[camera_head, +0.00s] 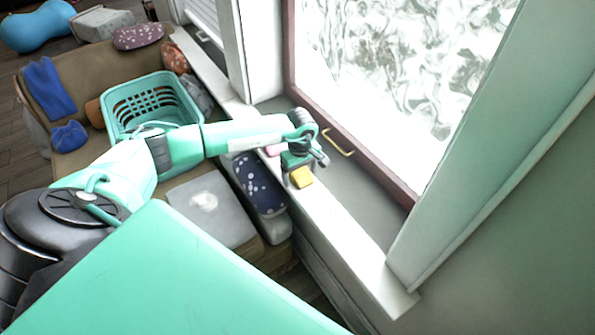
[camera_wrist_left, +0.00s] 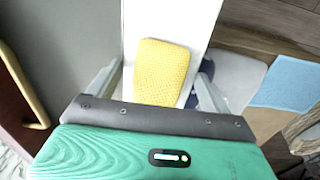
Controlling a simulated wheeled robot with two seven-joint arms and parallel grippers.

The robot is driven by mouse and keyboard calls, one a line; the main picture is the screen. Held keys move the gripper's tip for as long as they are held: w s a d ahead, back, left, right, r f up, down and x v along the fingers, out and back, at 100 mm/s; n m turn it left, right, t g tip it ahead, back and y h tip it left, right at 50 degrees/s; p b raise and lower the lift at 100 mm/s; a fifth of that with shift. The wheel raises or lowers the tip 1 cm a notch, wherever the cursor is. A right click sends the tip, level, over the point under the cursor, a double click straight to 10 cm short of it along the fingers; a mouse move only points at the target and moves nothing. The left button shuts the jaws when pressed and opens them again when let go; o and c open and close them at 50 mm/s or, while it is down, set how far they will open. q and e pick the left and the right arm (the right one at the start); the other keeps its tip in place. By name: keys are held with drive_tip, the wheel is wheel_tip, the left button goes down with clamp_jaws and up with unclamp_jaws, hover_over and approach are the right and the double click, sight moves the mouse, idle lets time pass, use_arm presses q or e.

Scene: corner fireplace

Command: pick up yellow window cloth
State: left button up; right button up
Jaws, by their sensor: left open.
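The yellow window cloth (camera_head: 302,178) lies on the white window sill, just by my left gripper (camera_head: 299,165). In the left wrist view the cloth (camera_wrist_left: 162,72) is a textured yellow block on the white sill strip. My left gripper (camera_wrist_left: 160,80) is open, with one finger on each side of the cloth in that picture and gaps on both sides. Its palm hides the cloth's near end. I cannot tell how far the fingertips are above the sill. My right gripper is not in view.
A pink item (camera_head: 272,150) lies on the sill (camera_head: 345,240) behind my left gripper. The window's brass handle (camera_head: 338,141) is close on the right. A green basket (camera_head: 152,98) and cushions (camera_head: 260,184) stand left of the sill. The sill's front part is clear.

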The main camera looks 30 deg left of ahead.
sight(300, 171)
use_arm(q)
drive_tip(key=shift+c, duration=1.3)
drive_tip(key=c, duration=0.8)
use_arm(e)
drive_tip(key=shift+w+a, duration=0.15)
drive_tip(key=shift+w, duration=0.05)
use_arm(q)
drive_tip(key=shift+r, duration=0.1)
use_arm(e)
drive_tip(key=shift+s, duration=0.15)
